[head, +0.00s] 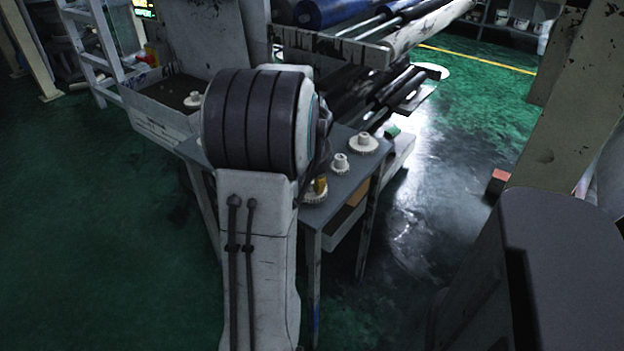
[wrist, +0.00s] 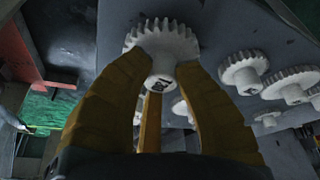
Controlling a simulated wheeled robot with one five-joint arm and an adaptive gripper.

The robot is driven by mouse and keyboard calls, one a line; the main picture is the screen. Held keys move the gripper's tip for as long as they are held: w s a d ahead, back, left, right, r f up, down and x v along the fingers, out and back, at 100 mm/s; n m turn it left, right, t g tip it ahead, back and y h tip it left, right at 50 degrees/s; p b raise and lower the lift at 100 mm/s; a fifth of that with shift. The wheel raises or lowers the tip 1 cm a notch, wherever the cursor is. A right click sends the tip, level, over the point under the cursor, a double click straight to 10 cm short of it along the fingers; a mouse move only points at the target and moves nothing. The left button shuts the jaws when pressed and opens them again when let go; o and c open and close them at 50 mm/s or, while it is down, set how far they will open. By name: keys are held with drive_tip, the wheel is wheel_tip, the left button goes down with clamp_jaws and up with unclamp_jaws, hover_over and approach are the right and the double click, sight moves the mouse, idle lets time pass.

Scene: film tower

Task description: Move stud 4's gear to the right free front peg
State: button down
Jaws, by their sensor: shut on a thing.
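In the wrist view, my gripper (wrist: 164,62) has its yellow fingers closed around the hub of a white toothed gear (wrist: 162,38). A dark marking shows on the end of the hub. In the head view, a yellow finger (head: 320,185) and a white gear (head: 315,198) show at the near end of the grey table, just right of my arm. My arm hides most of the gripper there. I cannot tell whether the held gear touches a surface. No stud numbers are readable, and I cannot make out a free front peg.
On the table (head: 345,188) stand a small white gear (head: 340,164) and a wider one (head: 363,145). Another gear (head: 193,99) sits left of my arm. The wrist view shows several other gears (wrist: 243,73). Rollers (head: 335,12) stand behind; green floor lies open to the left.

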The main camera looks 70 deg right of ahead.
drive_tip(key=shift+f+b, duration=0.85)
drive_tip(key=shift+f, duration=0.2)
idle(0.5)
drive_tip(key=c, duration=0.9)
unclamp_jaws()
drive_tip(key=v, duration=1.2)
